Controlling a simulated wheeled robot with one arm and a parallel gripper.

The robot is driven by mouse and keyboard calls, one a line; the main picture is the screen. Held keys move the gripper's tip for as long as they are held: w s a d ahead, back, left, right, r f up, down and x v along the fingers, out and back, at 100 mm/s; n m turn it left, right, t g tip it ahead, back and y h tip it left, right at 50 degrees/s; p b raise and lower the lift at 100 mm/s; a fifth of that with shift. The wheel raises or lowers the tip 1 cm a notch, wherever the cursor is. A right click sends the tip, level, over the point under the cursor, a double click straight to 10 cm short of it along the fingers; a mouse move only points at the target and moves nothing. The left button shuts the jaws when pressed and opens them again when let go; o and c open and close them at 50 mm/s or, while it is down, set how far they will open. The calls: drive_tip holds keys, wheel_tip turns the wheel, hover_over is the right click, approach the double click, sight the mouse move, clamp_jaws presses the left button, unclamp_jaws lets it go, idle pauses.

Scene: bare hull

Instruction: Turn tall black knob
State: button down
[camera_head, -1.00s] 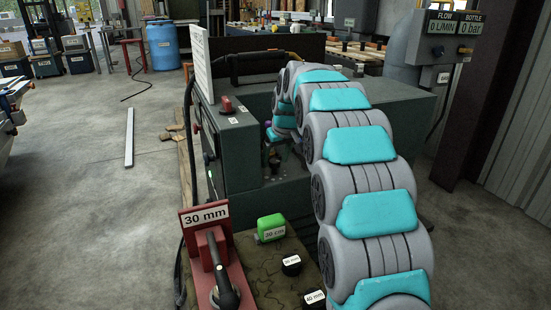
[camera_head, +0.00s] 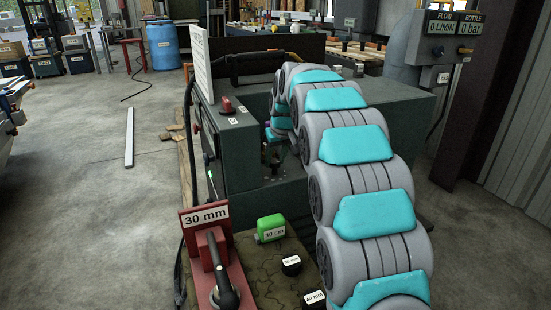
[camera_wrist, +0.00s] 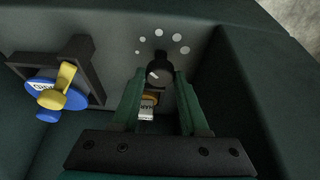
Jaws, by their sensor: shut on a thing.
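The tall black knob (camera_wrist: 160,72) stands on a grey panel inside the green machine, with an arc of pale dots beside it in the wrist view. My gripper (camera_wrist: 161,78) has one green finger on each side of the knob and is shut on it. A small orange-and-white labelled part (camera_wrist: 148,106) shows between the fingers, nearer the palm. In the head view my arm reaches into the machine's recess and hides most of the gripper and knob.
A blue-and-yellow handle (camera_wrist: 60,90) on a dark bracket is left of my gripper. The recess has a dark wall (camera_wrist: 230,85) close on the right. In the head view a red 30 mm stand (camera_head: 190,250) with a lever and a green box (camera_head: 271,228) are in front.

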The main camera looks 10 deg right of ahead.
drive_tip(key=shift+m+h, duration=0.5)
drive_tip(key=shift+m, duration=0.7)
drive_tip(key=shift+c, duration=2.1)
unclamp_jaws()
drive_tip(key=shift+r, duration=0.1)
drive_tip(key=v, duration=0.7)
drive_tip(key=shift+s+r, duration=0.2)
drive_tip(key=shift+r, duration=0.05)
